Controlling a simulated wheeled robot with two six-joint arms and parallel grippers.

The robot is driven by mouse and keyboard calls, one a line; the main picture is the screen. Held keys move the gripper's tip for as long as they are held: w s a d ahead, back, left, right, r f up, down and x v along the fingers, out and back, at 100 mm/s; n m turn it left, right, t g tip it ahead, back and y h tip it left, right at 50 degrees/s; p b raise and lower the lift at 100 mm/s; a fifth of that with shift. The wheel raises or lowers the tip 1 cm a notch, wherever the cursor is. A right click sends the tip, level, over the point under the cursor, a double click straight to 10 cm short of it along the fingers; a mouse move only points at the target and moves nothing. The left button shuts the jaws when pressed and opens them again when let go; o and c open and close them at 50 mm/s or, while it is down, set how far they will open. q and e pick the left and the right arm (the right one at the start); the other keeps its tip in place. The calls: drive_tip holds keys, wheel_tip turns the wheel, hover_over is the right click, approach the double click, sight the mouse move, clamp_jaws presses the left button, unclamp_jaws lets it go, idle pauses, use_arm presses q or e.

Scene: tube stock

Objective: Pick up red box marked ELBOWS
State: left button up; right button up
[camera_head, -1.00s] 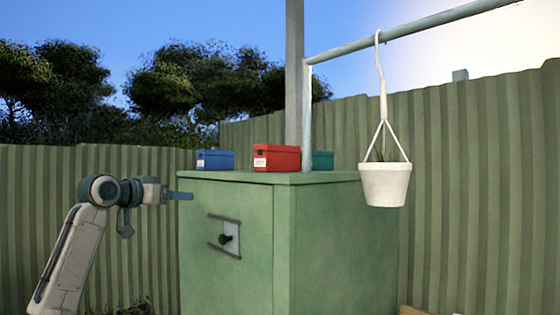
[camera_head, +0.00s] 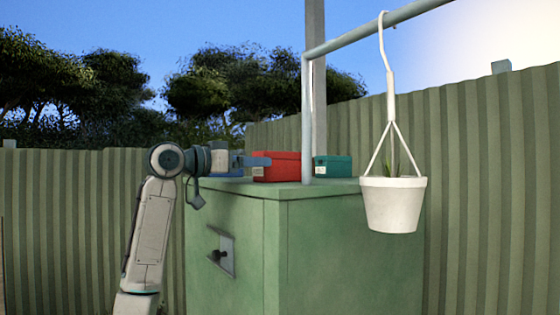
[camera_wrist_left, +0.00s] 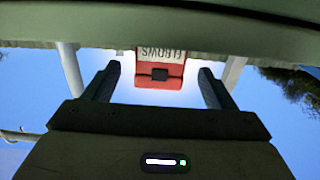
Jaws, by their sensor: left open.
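The red box (camera_head: 288,167) sits on the green cabinet top in the head view. In the left wrist view the red box (camera_wrist_left: 172,92) shows upside down with a white label reading ELBOWS and a dark pull facing me. My left gripper (camera_head: 266,161) is open and level, its fingertips overlapping the box's left end in the head view. In the wrist view the two fingers (camera_wrist_left: 160,70) stand either side of the box's end, with a gap each side. I cannot tell how far the tips are from it. My right gripper is not in view.
The green cabinet (camera_head: 350,240) carries a blue box (camera_head: 228,179), mostly hidden behind my left gripper, and a teal box (camera_head: 335,167) to the right. A pale metal post (camera_head: 307,120) stands before the red box's right end. A white hanging pot (camera_head: 393,205) is at right.

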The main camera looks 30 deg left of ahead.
sight(275, 162)
use_arm(q)
drive_tip(key=p+x, duration=0.1)
drive_tip(key=x, duration=0.2)
drive_tip(key=shift+d, duration=0.1)
drive_tip(key=p+x, duration=0.3)
drive_tip(key=shift+w+p, duration=0.2)
drive_tip(key=shift+p, duration=0.1)
drive_tip(key=shift+w+d, duration=0.1)
drive_tip(key=shift+w, duration=0.2)
drive_tip(key=shift+w+d+f, duration=0.1)
drive_tip(key=shift+w+f, duration=0.05)
drive_tip(key=shift+c, duration=0.5)
drive_tip(key=c, duration=1.2)
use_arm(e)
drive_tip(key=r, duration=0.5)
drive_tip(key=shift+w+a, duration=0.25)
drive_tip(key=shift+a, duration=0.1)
use_arm(q)
drive_tip(key=shift+r, duration=0.2)
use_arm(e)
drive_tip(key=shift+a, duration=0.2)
